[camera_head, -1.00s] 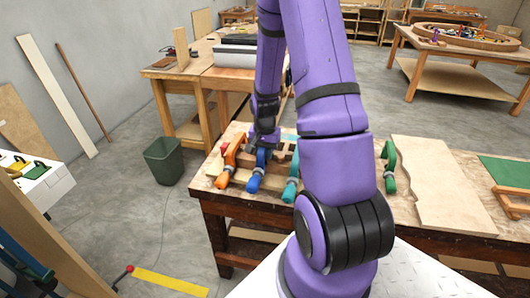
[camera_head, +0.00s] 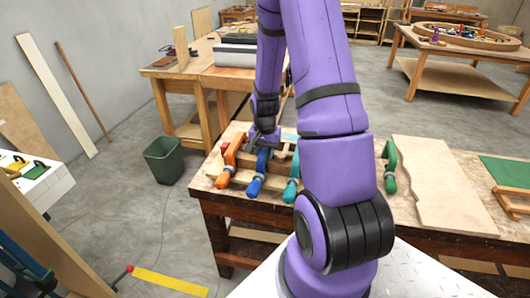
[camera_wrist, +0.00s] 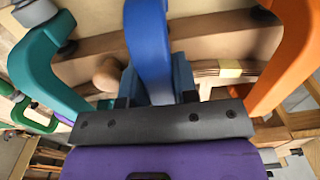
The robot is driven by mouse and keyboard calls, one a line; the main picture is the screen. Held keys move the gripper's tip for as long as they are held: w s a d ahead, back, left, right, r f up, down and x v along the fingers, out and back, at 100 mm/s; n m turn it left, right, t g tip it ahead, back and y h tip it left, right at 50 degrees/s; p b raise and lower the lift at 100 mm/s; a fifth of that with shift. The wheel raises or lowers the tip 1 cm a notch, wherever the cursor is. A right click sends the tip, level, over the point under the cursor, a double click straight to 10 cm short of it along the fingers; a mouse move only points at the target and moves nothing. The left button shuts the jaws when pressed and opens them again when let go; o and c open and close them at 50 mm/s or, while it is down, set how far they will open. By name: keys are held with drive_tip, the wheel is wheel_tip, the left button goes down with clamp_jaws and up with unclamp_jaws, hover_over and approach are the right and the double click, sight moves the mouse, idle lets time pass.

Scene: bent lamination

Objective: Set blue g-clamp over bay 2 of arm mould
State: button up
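The blue g-clamp (camera_head: 258,174) stands at the mould on the near bench, between an orange clamp and a teal clamp. In the wrist view the blue g-clamp (camera_wrist: 148,40) runs up the middle, between my fingers. My gripper (camera_head: 262,143) is at its upper rear part; in the wrist view my gripper (camera_wrist: 156,97) has a dark finger on each side of its blue grip part and looks shut on it. The arm mould (camera_wrist: 222,38) shows as curved wooden layers beneath. Where the clamp's jaws touch and the bay edges are hidden.
The orange clamp (camera_head: 229,163) stands close at left and the teal clamp (camera_head: 291,183) close at right. A green clamp (camera_head: 389,166) and a wooden board (camera_head: 440,185) lie further right on the workbench (camera_head: 225,207). A green bin (camera_head: 165,160) stands on the floor.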

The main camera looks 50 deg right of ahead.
drive_tip(key=shift+o, duration=1)
drive_tip(key=shift+s+r, duration=0.1)
drive_tip(key=shift+s, duration=0.05)
wheel_tip(320, 180, up, 11)
drive_tip(key=shift+f, duration=0.2)
wheel_tip(320, 180, up, 6)
idle(0.5)
drive_tip(key=shift+a, duration=0.1)
drive_tip(key=shift+r, duration=2.5)
